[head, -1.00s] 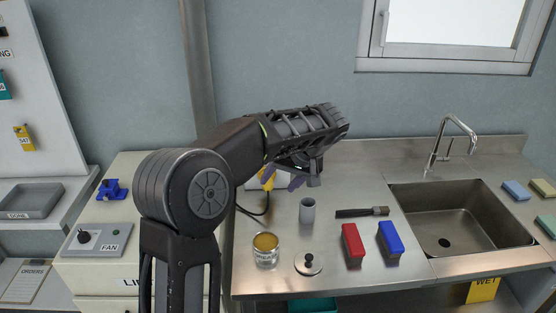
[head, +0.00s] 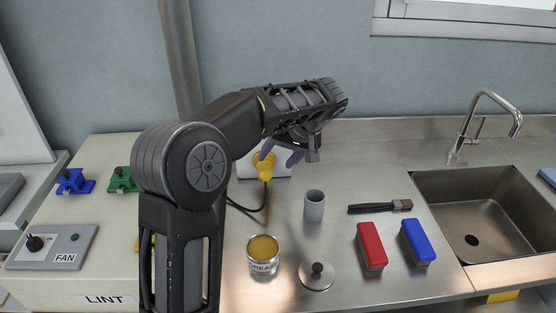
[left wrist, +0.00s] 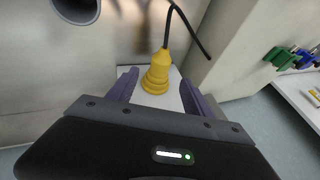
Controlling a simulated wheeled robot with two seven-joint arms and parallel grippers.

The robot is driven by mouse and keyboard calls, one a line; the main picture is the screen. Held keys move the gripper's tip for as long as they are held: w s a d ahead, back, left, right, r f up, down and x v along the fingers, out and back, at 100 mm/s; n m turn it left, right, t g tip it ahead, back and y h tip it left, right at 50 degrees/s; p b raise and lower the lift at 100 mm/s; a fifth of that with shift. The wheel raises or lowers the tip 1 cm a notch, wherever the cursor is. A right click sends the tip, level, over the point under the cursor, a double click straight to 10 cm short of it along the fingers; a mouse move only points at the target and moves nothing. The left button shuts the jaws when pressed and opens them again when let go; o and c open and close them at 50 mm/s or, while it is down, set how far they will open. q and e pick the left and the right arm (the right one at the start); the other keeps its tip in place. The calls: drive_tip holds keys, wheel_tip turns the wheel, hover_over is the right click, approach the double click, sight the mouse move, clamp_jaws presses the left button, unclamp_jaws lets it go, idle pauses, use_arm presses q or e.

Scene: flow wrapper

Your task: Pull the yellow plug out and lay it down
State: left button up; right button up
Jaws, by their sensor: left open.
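The yellow plug (head: 265,166) sits in a white socket block (head: 282,172) on the steel counter, and its black cable trails down and left. In the left wrist view the plug (left wrist: 157,74) stands in the white block (left wrist: 172,98) with its cable leading away. My left gripper (head: 280,156) is open at the plug. In the left wrist view its purple fingers (left wrist: 157,88) are on either side of the plug, with gaps to it, so it is not gripped. The arm hides part of the block in the head view. My right gripper is not in view.
A grey cup (head: 314,206), an open tin (head: 263,256), a lid (head: 316,275), a brush (head: 380,207), a red block (head: 371,246) and a blue block (head: 417,242) stand on the counter. A sink (head: 485,215) is at right, a fan box (head: 50,247) at left.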

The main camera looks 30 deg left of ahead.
sight(267, 170)
use_arm(q)
drive_tip(key=shift+r, duration=0.1)
drive_tip(key=shift+p+x, duration=0.8)
drive_tip(key=shift+x, duration=3.15)
drive_tip(key=shift+d, duration=0.1)
drive_tip(key=shift+c, duration=0.3)
clamp_jaws()
drive_tip(key=c, duration=0.6)
unclamp_jaws()
clamp_jaws()
